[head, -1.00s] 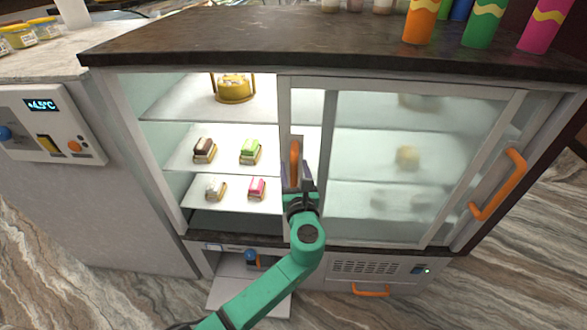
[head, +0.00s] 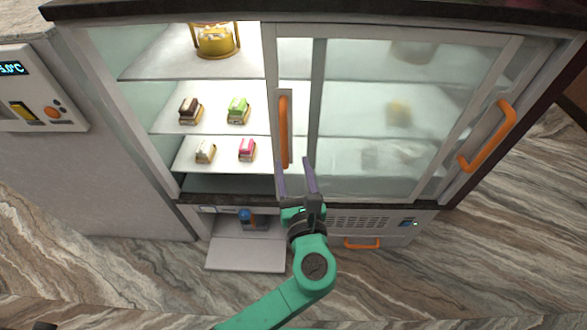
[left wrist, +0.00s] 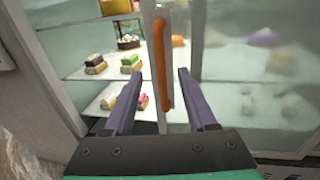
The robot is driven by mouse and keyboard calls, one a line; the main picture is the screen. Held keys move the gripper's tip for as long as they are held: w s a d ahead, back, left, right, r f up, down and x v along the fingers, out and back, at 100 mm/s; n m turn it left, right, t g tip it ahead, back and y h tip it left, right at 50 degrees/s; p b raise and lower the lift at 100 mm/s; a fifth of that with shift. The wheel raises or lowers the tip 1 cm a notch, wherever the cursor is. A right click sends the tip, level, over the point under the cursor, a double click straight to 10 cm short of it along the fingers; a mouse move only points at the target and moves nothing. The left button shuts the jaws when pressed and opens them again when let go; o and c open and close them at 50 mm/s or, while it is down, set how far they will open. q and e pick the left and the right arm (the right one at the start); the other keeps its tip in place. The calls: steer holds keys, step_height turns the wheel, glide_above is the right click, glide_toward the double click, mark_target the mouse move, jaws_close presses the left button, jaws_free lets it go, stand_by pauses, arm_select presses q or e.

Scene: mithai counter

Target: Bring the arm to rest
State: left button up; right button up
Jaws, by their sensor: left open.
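My left gripper (head: 296,178) is open and empty, in front of the display cabinet just below the orange door handle (head: 283,130). In the left wrist view my left gripper (left wrist: 163,95) has its two purple fingers spread, with the door handle (left wrist: 161,62) between and beyond them. The fingers look apart from the handle, though the exact gap is hard to tell. My green left arm comes up from the bottom of the head view. My right gripper is not in view.
The cabinet's left side is open, with sweets such as a green one (head: 238,108) on its shelves. A second orange handle (head: 489,137) is at the right. Below, a flap (head: 246,252) hangs open near the floor. A control panel (head: 38,95) is at the left.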

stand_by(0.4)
arm_select(q)
steer(key=w+a+f+n+g+h+p, duration=0.1)
steer(key=a+f+n+g, duration=0.2)
steer(key=f, duration=0.8)
steer(key=w+a+f+n+g, duration=0.1)
steer(key=a+f+n+g, duration=0.15)
steer(key=f, duration=0.85)
steer(key=s+a+f+n+g+h+p, duration=0.1)
steer(key=s+a+f+n+g, duration=0.2)
steer(key=f, duration=0.4)
steer(key=s+a+f+n+g, duration=0.2)
steer(key=s+a+f+n, duration=0.15)
steer(key=f, duration=0.35)
steer(key=s+a+f+n+g, duration=0.2)
steer(key=s+a+f+n, duration=0.2)
steer(key=s, duration=0.5)
steer(key=s+a+f+n+g+h+p, duration=0.1)
steer(key=s+a+f+n+g, duration=0.1)
steer(key=s+a+f+n, duration=0.2)
steer(key=s+a+f+n+g, duration=0.2)
steer(key=s+a+f+n, duration=0.2)
steer(key=s+n, duration=0.7)
steer(key=s+f, duration=0.2)
steer(key=s, duration=0.2)
steer(key=shift+s+f+h+p, duration=0.35)
steer(key=shift+f+h, duration=0.05)
